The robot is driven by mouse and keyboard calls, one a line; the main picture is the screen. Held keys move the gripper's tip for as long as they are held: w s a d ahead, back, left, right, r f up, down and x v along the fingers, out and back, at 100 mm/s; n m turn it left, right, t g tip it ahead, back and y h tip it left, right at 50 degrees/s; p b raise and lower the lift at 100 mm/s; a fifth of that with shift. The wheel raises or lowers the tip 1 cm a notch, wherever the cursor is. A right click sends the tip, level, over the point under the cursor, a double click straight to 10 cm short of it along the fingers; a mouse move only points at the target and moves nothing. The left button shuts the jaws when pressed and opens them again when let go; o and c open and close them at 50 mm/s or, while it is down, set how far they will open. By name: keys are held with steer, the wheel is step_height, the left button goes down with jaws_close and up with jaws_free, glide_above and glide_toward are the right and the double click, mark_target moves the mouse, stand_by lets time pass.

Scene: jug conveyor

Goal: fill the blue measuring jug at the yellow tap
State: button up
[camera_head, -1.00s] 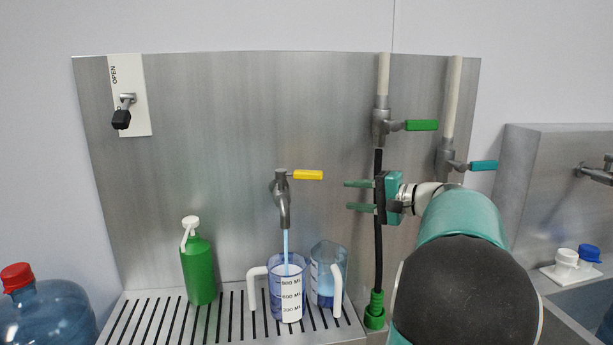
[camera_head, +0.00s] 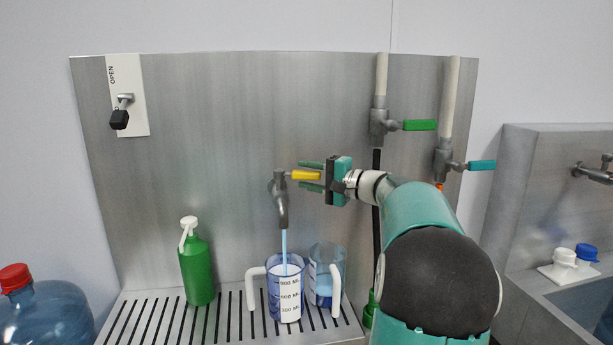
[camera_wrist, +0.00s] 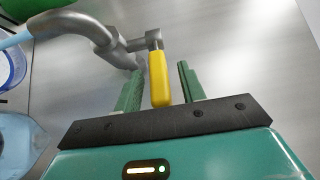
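The yellow tap handle (camera_head: 306,175) points right from the grey tap (camera_head: 281,200). Water runs from the spout into the blue measuring jug (camera_head: 275,290), which stands upright on the slatted tray below it. The water in the jug looks to be near the upper markings. My gripper (camera_head: 311,176) is at the handle, its two green fingers open, one above and one below the handle's end. In the wrist view the yellow handle (camera_wrist: 159,78) lies between the fingers (camera_wrist: 160,88), with a gap to the right finger; contact on the left side is unclear.
A second clear jug (camera_head: 325,262) with blue liquid stands right of the blue jug. A green pump bottle (camera_head: 196,270) stands left on the drip tray (camera_head: 150,325). Green-handled (camera_head: 419,125) and teal-handled (camera_head: 481,165) valves are on the right, above my arm.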

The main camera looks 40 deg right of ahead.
steer(key=shift+w+a, duration=0.15)
steer(key=shift+w, duration=0.25)
jaws_close()
